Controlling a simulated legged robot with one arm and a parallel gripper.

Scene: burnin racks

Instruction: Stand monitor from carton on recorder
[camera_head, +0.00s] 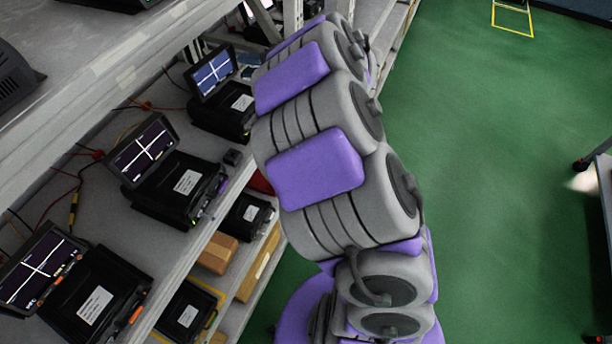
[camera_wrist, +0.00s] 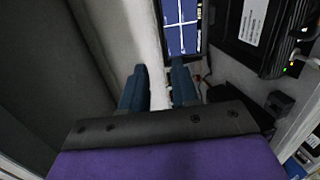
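In the wrist view my gripper (camera_wrist: 158,78) shows two blue fingers spread apart, with a pale surface behind the gap and nothing held between them. Beyond the right finger is a monitor (camera_wrist: 181,25) with a white cross on its screen. A black recorder (camera_wrist: 232,52) with a white label and small lights is right of it. In the head view, monitors stand beside black recorders at the back (camera_head: 213,73), middle (camera_head: 146,152) and front (camera_head: 38,268) of the shelf. My arm hides the gripper there. I cannot tell which carton is the task's; brown boxes (camera_head: 217,254) sit lower down.
The rack's upper shelf (camera_head: 100,75) overhangs the recorder shelf (camera_head: 95,205) on the left. Red and black cables run behind the monitors. More black units (camera_head: 187,312) stand on the lower shelf. The green floor (camera_head: 490,200) to the right is mostly clear, with a cart at the right edge.

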